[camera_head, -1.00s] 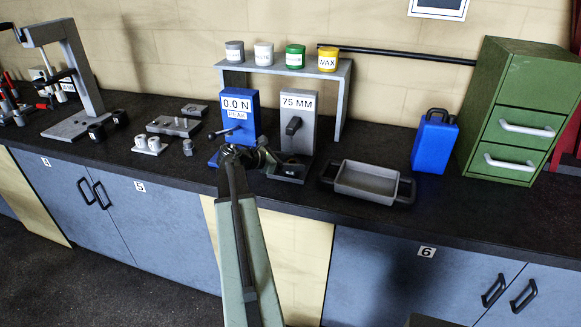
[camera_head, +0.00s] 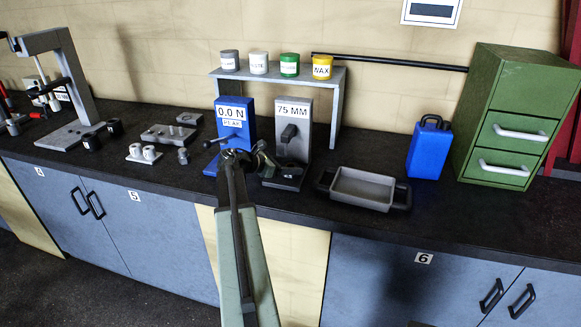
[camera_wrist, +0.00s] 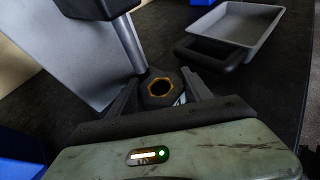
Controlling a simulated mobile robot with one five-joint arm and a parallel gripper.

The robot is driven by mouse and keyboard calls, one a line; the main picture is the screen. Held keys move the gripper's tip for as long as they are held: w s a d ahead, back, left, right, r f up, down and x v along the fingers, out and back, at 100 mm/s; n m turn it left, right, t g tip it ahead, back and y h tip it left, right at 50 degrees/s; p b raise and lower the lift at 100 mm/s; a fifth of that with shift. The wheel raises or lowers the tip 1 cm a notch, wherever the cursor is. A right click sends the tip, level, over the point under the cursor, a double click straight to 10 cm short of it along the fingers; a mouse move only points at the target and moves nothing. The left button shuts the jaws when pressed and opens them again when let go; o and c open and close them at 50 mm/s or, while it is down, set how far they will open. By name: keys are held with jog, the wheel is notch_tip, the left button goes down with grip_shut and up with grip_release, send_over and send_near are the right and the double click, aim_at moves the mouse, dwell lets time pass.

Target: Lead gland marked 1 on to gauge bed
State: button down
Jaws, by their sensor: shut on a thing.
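The gland (camera_wrist: 160,88) is a dark hex piece with an orange-rimmed bore. A pale mark shows on its side but cannot be read. My gripper (camera_wrist: 163,92) is shut on it, with one finger on each side. In the head view my gripper (camera_head: 268,160) is in front of the grey gauge (camera_head: 293,113) labelled 75 MM, over or beside the left of its low bed (camera_head: 285,182). In the wrist view the gauge's grey upright (camera_wrist: 75,60) is just left of the gland. Whether the gland touches the bed cannot be told.
A blue peak-force tester (camera_head: 231,116) stands close left of the gauge. A grey tray (camera_head: 362,188) with dark handles lies to the right. A shelf (camera_head: 335,100) with several tins stands behind. A blue can (camera_head: 428,150) and green drawers (camera_head: 510,110) are farther right.

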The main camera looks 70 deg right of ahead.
jog(key=shift+f, duration=0.15)
jog(key=shift+c, duration=1.9)
grip_release()
jog(key=p+v, duration=0.2)
jog(key=v, duration=0.5)
jog(key=shift+p, duration=0.3)
jog(key=shift+w+a, duration=0.25)
jog(key=shift+a, duration=0.05)
jog(key=p+v, duration=0.2)
jog(key=v, duration=0.5)
jog(key=shift+p, duration=0.4)
